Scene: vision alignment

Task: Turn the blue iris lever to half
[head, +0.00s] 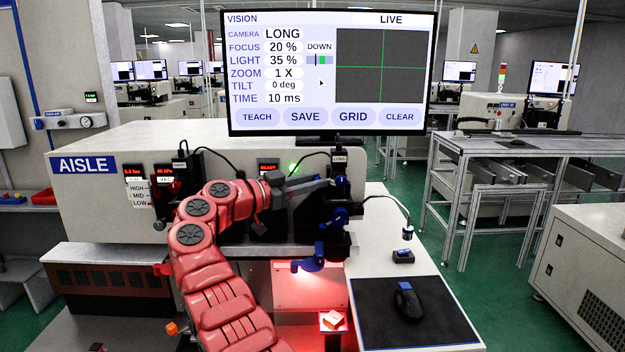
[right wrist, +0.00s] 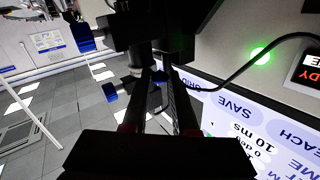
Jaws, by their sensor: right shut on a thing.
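My right gripper (head: 326,184) reaches in from the left to the dark upright camera column under the LONG label (head: 339,155). Its two fingers are shut at a small blue part, taken as the blue iris lever (head: 338,181), which they mostly hide. In the right wrist view the fingers (right wrist: 162,72) close together against the dark camera body, with a bit of blue between them. The lever's exact angle cannot be read. My left gripper is not in view.
A blue knob (head: 341,215) and a blue bracket (head: 318,258) sit below on the column. The monitor (head: 330,75) hangs close above, with a dark live picture and green cross. A mouse (head: 408,302) lies on a black mat (head: 440,325). A small lit block (head: 332,320) stands below.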

